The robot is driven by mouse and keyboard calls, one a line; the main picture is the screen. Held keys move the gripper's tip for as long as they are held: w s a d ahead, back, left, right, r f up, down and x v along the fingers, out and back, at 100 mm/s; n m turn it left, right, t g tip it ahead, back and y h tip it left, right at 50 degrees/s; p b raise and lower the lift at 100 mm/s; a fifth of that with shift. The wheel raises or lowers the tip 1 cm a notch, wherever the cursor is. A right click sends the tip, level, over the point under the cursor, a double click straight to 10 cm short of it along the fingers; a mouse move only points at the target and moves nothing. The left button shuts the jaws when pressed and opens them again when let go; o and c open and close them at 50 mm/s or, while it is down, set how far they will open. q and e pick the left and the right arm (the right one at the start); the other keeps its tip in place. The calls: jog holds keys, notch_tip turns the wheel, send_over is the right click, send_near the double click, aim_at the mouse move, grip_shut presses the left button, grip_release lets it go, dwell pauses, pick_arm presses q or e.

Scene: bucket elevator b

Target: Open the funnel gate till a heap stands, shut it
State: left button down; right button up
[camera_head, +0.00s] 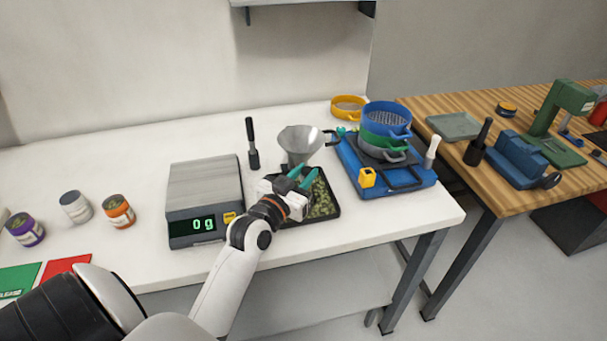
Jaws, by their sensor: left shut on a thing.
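A grey metal funnel (301,142) stands upright toward the back of the white table. Below it is a dark tray (337,211) holding a layer of green pieces (323,200). My left gripper (304,175), with teal fingers, is at the funnel's lower end, over the tray's left part. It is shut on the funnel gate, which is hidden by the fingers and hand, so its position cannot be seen. How full the funnel is cannot be told. My right gripper is not in view.
A scale (204,188) reading 0 g stands left of the tray. A black-handled tool (252,145) stands behind. A blue sieve shaker (395,183) with stacked sieves (386,120) stands close on the right. Jars (118,211) are at left. The table's front right is clear.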

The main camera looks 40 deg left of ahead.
pick_arm(q)
jog(key=c, duration=1.2)
grip_release()
